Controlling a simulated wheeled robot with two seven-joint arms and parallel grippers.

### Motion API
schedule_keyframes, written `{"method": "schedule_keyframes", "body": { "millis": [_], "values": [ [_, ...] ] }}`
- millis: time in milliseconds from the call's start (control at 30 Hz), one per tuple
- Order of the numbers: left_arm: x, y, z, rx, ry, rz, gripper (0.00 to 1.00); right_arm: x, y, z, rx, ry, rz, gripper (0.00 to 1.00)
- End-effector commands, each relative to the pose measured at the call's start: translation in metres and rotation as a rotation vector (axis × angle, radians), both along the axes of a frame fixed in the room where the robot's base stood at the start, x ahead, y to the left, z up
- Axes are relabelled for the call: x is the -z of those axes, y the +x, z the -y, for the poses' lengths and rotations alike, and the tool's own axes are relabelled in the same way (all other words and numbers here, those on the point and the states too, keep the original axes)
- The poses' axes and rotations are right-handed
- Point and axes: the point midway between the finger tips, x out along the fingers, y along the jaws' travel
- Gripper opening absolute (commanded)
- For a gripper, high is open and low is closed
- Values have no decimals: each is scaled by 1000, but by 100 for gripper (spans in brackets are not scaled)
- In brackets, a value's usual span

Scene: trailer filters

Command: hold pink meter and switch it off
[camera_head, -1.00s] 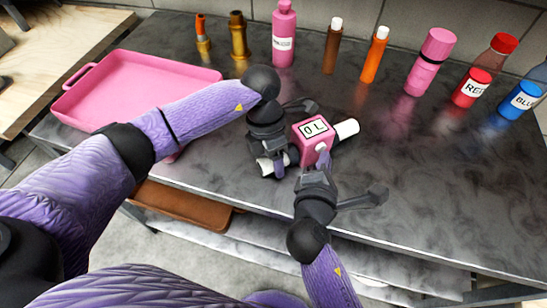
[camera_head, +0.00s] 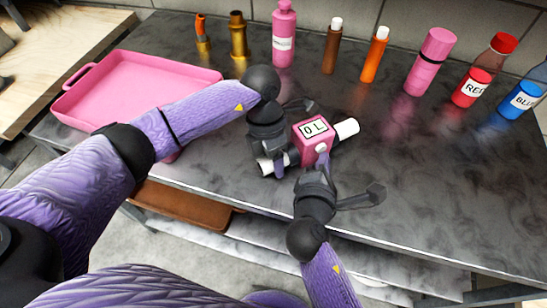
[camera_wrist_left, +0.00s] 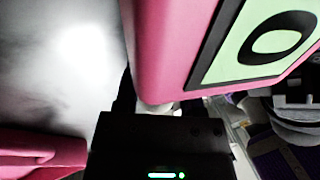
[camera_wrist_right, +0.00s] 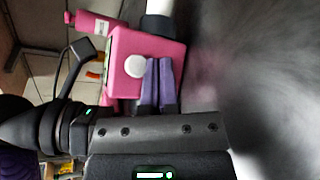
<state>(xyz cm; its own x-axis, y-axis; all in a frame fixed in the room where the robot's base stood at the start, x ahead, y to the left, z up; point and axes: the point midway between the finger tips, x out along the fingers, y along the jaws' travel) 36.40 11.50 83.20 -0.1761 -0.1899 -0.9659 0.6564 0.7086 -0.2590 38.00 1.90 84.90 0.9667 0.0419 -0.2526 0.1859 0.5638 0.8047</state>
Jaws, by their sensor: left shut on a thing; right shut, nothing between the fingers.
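The pink meter (camera_head: 307,143) is a small box with white pipe ends and a pale display reading "0 L" or "OL". It is near the table's front edge in the head view. My left gripper (camera_head: 280,164) is shut on the meter at its left end; the left wrist view shows the pink body (camera_wrist_left: 165,50) close up. My right gripper (camera_head: 323,161) is shut and empty, its purple fingertips (camera_wrist_right: 158,80) close to the meter's front face. A round white button (camera_wrist_right: 135,66) on that face lies beside the fingertips. I cannot tell whether they touch the meter.
A pink tray (camera_head: 135,85) stands at the left of the dark table. Along the back stand brass fittings (camera_head: 238,35), a pink bottle (camera_head: 284,38), brown (camera_head: 332,48) and orange (camera_head: 374,58) tubes, a pink flask (camera_head: 430,62), and red (camera_head: 475,85) and blue (camera_head: 525,97) bottles.

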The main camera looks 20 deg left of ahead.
Motion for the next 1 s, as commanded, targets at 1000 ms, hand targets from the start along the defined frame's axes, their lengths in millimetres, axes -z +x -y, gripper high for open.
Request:
{"method": "schedule_keyframes", "body": {
  "millis": [1000],
  "values": [
    [0,0,0,0,-1,1,0,-28,-40,43,1,32,24,0]
  ]
}}
